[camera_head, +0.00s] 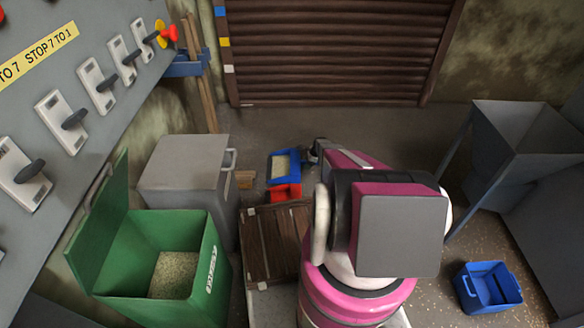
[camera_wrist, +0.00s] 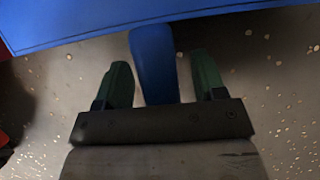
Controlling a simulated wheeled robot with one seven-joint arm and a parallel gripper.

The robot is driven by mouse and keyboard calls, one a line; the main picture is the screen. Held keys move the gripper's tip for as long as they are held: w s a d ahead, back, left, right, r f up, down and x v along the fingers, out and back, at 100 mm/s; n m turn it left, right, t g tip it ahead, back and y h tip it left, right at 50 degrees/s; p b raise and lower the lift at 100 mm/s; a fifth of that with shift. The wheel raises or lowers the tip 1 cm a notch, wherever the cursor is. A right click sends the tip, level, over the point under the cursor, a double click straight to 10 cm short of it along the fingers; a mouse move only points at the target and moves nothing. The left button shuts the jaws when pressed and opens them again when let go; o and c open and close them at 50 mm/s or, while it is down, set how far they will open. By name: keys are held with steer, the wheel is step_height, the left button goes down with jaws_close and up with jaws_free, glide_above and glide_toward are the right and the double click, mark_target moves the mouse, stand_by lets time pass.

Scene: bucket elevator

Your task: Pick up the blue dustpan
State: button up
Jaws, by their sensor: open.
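The blue dustpan (camera_head: 271,170) lies on the floor in the middle of the head view, with pale grain-like material showing inside its rim. In the wrist view its blue pan (camera_wrist: 80,22) spans the top left, and its blue handle (camera_wrist: 153,62) points down toward my gripper. My gripper (camera_wrist: 163,78) is open. Its two green fingers stand on either side of the handle, with a gap visible on both sides. In the head view my gripper (camera_head: 316,150) is just right of the dustpan, partly hidden by my own arm.
A red object (camera_head: 285,192) sits against the dustpan's near side. A wooden pallet-like top (camera_head: 275,240) lies nearer. A grey bin (camera_head: 185,165) and an open green bin (camera_head: 150,240) stand left. A blue bucket (camera_head: 487,288) and grey hopper (camera_head: 525,130) are right.

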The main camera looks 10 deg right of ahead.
stand_by(0.3)
steer(key=c, duration=1.1)
steer(key=r, duration=0.3)
steer(key=a+r, duration=0.1)
steer(key=r, duration=0.1)
steer(key=shift+s+r, duration=0.2)
steer(key=shift+s, duration=0.2)
steer(key=s+a+r, duration=0.5)
steer(key=a+r, duration=0.1)
steer(key=a, duration=0.3)
steer(key=shift+a, duration=0.1)
